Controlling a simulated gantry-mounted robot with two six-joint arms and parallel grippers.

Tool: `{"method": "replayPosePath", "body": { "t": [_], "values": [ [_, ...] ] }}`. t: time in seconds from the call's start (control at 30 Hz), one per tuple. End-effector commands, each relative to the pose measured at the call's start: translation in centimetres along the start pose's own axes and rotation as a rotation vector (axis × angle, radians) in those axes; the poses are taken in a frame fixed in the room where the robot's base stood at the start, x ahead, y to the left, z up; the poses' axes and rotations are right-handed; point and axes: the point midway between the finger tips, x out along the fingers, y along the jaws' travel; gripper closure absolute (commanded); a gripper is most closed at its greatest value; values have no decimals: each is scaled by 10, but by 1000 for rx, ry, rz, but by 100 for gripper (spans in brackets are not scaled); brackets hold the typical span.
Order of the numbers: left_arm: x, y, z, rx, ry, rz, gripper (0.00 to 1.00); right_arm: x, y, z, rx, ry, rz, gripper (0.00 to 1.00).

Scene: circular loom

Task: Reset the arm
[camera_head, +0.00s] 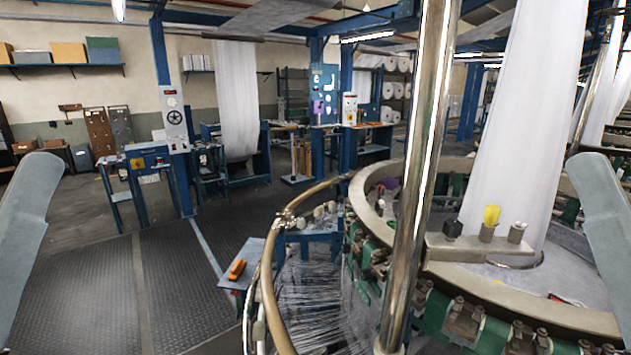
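A smooth grey part of my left arm (28,235) rises at the left edge of the head view, and a matching part of my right arm (610,235) rises at the right edge. Both are upright, slightly tilted and cut off by the frame. No gripper fingers show on either side. Neither arm part visibly touches the loom.
The circular loom (490,290) fills the right, with a shiny vertical post (415,180) in front and white fabric (525,130) above. A curved rail (265,275) and fine threads (320,300) are at centre. An orange-handled tool (237,269) lies on a small table. Floor (120,280) at left is clear.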

Motion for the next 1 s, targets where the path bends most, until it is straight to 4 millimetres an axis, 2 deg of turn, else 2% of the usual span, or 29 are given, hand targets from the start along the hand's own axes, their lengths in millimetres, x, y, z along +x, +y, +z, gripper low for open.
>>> {"method": "replayPosePath", "body": {
  "t": [0.03,0.3,0.43,0.5,0.6,1.0],
  "values": [
    [36,0,-34,-1,0,1,48,36,0,-34,0,0,0,50],
    [133,0,-122,-3,0,1,48,133,0,-122,0,0,0,50],
    [170,0,-156,-3,-1,1,48,170,1,-156,0,0,0,50],
    [182,0,-167,-3,-1,1,48,182,1,-168,0,0,0,50],
    [191,0,-175,-3,-1,1,48,191,1,-176,0,0,0,50],
    [189,0,-174,-3,0,2,48,189,1,-174,0,-1,0,50]
  ]
}}
